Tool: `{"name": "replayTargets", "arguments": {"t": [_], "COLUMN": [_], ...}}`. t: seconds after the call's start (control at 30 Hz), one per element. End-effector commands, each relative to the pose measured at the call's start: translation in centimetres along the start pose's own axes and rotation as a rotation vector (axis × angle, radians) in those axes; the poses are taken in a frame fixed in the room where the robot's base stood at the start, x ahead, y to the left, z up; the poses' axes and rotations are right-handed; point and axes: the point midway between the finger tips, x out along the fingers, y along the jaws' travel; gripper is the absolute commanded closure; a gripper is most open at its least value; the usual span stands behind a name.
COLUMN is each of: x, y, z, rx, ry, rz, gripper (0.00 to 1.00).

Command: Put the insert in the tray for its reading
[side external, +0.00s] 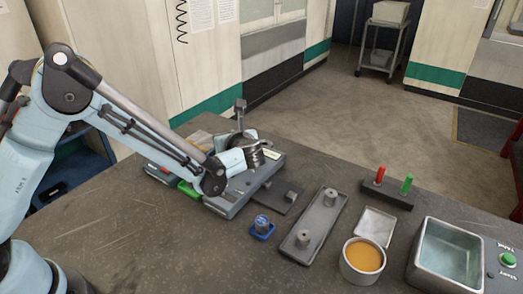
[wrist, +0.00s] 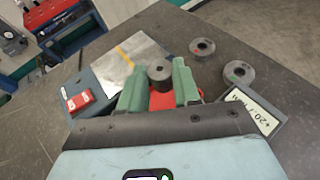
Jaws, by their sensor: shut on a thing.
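In the wrist view, my gripper (wrist: 158,86) has two green fingers shut on a dark grey cylindrical insert (wrist: 159,72) with a small hole in its top. A red patch (wrist: 162,100) shows between the fingers behind the insert; I cannot tell whether the insert touches it. A tilted display (wrist: 262,112) to the right reads "+20" with a unit that looks like µm. In the side view, my gripper (side external: 256,155) is above the grey gauge base (side external: 232,196), and the insert cannot be made out. A green tray-like piece (side external: 188,188) lies left of the base.
Two dark rings, one with a red dot (wrist: 203,46) and one with a green dot (wrist: 238,72), lie nearby. A blue holder (side external: 262,232), a two-post plate (side external: 318,222), an orange-filled cup (side external: 363,258) and a metal basin (side external: 447,252) stand to the right. The front left tabletop is clear.

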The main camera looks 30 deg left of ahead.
Motion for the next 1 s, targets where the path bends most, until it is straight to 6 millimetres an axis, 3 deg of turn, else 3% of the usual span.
{"name": "replayTargets", "arguments": {"t": [0.3,1.0], "x": [1.3,1.8], "y": [0.0,0.0], "z": [-3.2,-4.4], "rx": [0.000,0.000], "ry": [-0.001,-0.001], "rz": [0.000,0.000], "gripper": [1.00,1.00]}}
